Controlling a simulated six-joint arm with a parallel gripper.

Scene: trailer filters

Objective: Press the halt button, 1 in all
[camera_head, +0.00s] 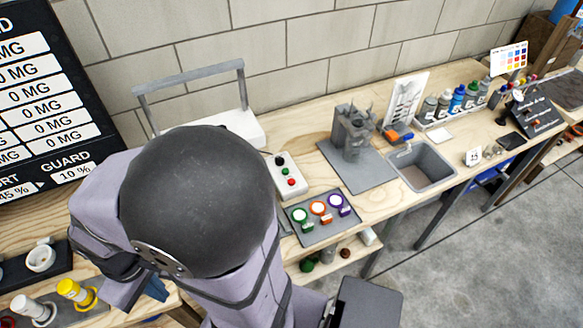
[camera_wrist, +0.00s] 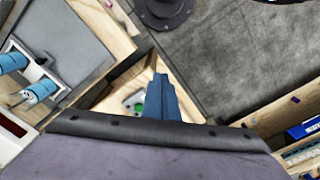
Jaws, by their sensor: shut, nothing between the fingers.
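A white control box (camera_head: 287,174) stands on the wooden bench near the middle of the head view. It has a red button (camera_head: 291,182), a green button (camera_head: 285,171) and a dark knob (camera_head: 279,160). No label is readable, so I cannot tell for certain which is the halt button; the red one looks likeliest. My gripper (camera_wrist: 160,77) shows in the wrist view as blue fingers, shut and empty. In the head view my gripper is mostly hidden, and my arm stands just left of the box.
A grey tray (camera_head: 324,233) with green, orange and purple-ringed pots lies in front of the box. A white machine with a grey handle (camera_head: 190,76) is behind my arm. Right are a grey mat (camera_head: 375,180) and a sink (camera_head: 416,172). Yellow and white cylinders (camera_head: 70,290) stand at lower left.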

